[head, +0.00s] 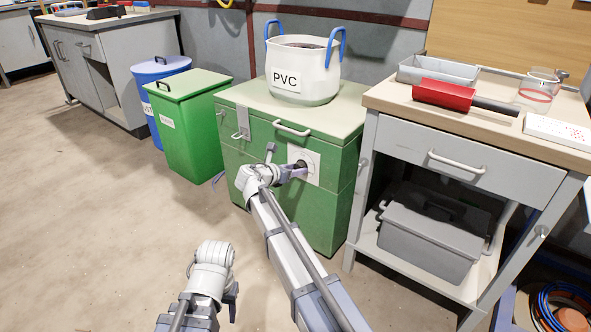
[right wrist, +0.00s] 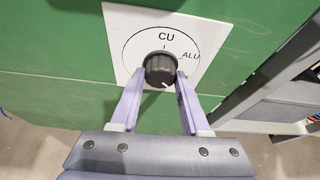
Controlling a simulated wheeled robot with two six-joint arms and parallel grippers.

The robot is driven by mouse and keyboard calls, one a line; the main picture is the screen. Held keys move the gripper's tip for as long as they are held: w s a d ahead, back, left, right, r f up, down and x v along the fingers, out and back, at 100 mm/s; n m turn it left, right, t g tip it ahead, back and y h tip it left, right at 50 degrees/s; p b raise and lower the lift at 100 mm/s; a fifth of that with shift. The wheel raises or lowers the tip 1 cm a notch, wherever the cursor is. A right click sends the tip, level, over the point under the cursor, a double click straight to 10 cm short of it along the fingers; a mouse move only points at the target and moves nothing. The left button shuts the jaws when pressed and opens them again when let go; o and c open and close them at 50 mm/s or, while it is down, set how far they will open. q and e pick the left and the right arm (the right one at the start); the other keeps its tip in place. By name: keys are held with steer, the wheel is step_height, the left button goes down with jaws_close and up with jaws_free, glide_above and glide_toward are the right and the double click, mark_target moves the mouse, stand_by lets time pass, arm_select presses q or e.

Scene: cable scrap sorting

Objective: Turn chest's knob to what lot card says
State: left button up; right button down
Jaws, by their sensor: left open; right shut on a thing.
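The green chest (head: 235,160) stands in the middle of the head view. Its black knob (right wrist: 160,68) sits on a white dial plate (right wrist: 118,22) on the chest front; CU is readable at the top and ALU at the upper right. A small white mark on the knob points down and slightly right. My right gripper (right wrist: 160,80) is shut on the knob, one finger on each side; it also shows in the head view (head: 300,169). My left gripper (head: 214,254) is open, low over the floor, away from the chest. I cannot make out a lot card.
A white bag marked PVC (head: 299,86) stands on the chest lid. A green bin (head: 190,130) and a blue bin (head: 157,69) stand to the left. A workbench (head: 460,150) with a red-handled tool (head: 443,95) stands close on the right. The floor at left is clear.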

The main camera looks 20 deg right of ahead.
steer(key=shift+s+f+m+t+y+b, duration=0.1)
steer(key=shift+m+t+y+b, duration=0.75)
steer(key=shift+m, duration=0.8)
steer(key=shift+s+m+t+y+b, duration=0.1)
steer(key=shift+m+t+y+b, duration=0.3)
steer(key=shift+m+t, duration=1)
steer(key=shift+m, duration=0.35)
steer(key=shift+c, duration=1.9)
jaws_free()
steer(key=shift+d, duration=0.1)
steer(key=p+v, duration=0.2)
steer(key=v, duration=0.5)
steer(key=shift+s+a, duration=0.2)
steer(key=shift+a, duration=0.1)
steer(key=shift+r+g, duration=0.25)
